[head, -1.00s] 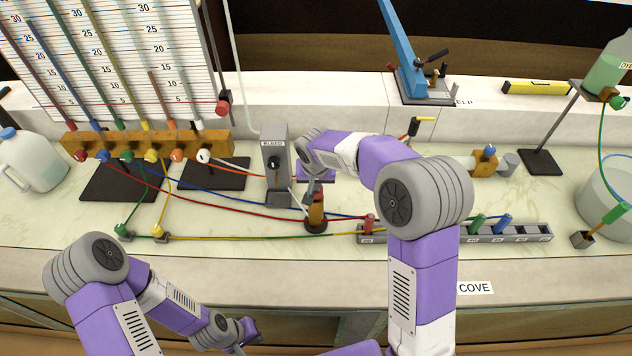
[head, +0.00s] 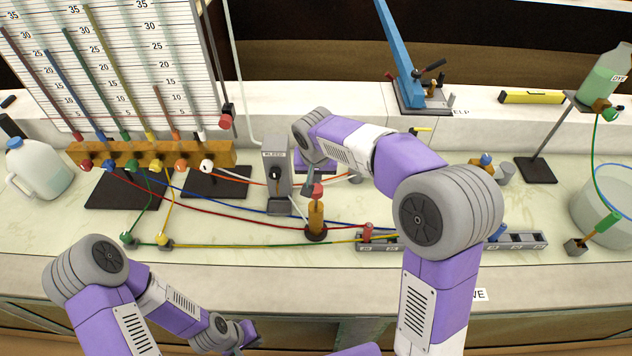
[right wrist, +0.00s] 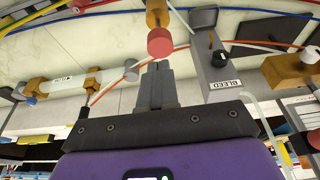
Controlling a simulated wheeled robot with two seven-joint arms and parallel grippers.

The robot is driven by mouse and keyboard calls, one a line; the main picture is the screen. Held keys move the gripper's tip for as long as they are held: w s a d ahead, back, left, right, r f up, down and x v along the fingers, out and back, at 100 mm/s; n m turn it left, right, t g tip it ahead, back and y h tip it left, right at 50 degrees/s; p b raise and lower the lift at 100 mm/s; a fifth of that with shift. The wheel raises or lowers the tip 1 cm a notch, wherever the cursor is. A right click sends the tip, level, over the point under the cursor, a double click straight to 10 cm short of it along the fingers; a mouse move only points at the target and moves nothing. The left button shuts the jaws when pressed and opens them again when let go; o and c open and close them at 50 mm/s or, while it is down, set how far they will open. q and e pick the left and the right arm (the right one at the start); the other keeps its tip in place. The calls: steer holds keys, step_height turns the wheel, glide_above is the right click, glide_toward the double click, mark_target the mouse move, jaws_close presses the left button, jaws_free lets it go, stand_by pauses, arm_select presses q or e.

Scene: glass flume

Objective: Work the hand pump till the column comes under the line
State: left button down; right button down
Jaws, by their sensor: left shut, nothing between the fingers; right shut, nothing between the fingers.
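The hand pump (head: 316,215) is a brass cylinder on a dark round base with a red knob (head: 317,190) on top. In the right wrist view its pink-red knob (right wrist: 160,42) is just beyond my right fingertips, and I cannot tell if they touch. My right gripper (head: 317,180) is shut and empty, just above the knob; its fingers (right wrist: 156,68) show from behind in the wrist view. My left gripper (head: 246,346) is shut and empty at the bottom edge, away from the pump. The scaled board (head: 130,70) carries several coloured columns; their levels against the line are hard to read.
A grey BLEED valve block (head: 277,180) stands left of the pump. Coloured hoses cross the bench around it. A grey socket strip (head: 520,240) lies to the right. A milky jug (head: 38,170) stands far left, a glass vessel (head: 605,205) far right.

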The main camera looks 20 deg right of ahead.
steer(key=shift+v, duration=1.8)
stand_by(2.4)
